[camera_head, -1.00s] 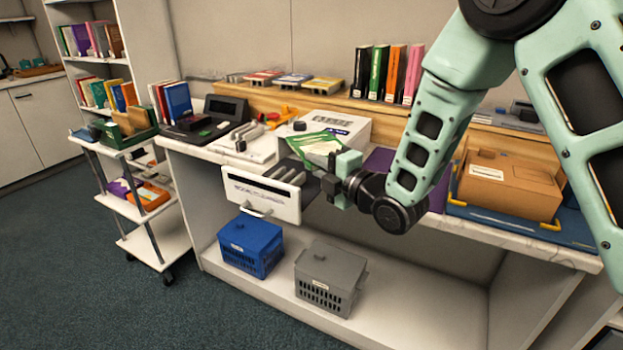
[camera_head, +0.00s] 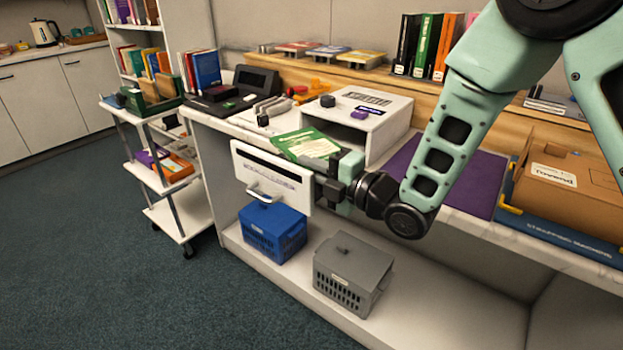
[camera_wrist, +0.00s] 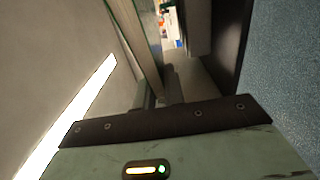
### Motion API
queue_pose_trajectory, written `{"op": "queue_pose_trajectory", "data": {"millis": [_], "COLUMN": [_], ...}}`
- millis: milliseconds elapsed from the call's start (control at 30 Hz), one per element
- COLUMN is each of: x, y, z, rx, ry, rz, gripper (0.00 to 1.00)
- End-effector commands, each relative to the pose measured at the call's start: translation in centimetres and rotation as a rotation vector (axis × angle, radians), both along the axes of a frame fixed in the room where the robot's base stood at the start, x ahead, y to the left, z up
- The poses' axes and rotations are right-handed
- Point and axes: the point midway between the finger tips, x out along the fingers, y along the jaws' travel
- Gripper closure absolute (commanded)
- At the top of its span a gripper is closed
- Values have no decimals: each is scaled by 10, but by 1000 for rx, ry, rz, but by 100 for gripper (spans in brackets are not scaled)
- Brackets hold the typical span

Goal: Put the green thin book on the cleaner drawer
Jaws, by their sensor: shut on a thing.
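The green thin book (camera_head: 308,146) has a pale label on its cover and lies tilted above the pulled-out cleaner drawer. My gripper (camera_head: 340,168) is shut on its right end. In the wrist view, the book's green edge and pages (camera_wrist: 132,40) run up from between my fingers (camera_wrist: 158,95). The drawer's white front (camera_head: 272,178), with a handle, stands out in front of the white cleaner box (camera_head: 378,118). The drawer's inside is mostly hidden by the book and gripper. I cannot tell whether the book touches the drawer.
A purple mat (camera_head: 440,180) and a brown box (camera_head: 570,180) lie to the right on the counter. A blue crate (camera_head: 272,235) and a grey crate (camera_head: 353,275) stand on the low shelf below. A book trolley (camera_head: 175,215) stands at the left.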

Motion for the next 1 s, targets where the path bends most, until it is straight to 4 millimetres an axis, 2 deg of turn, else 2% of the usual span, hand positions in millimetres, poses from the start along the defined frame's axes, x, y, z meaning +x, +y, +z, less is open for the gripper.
{"op": "queue_pose_trajectory", "data": {"millis": [100, 200, 633, 667, 700, 733, 1000], "x": [0, 0, 0, 0, 0, 0, 0], "y": [0, 0, 0, 0, 0, 0, 0], "z": [-20, -27, -32, -31, -31, -31, -30], "rx": [0, 1, 2, 1, 0, 0, 0], "ry": [4, -1, -1, -1, 0, 0, 0], "rz": [-1, -1, -1, -1, -1, -1, -1], "gripper": [100, 100, 100, 84, 73, 68, 68]}}
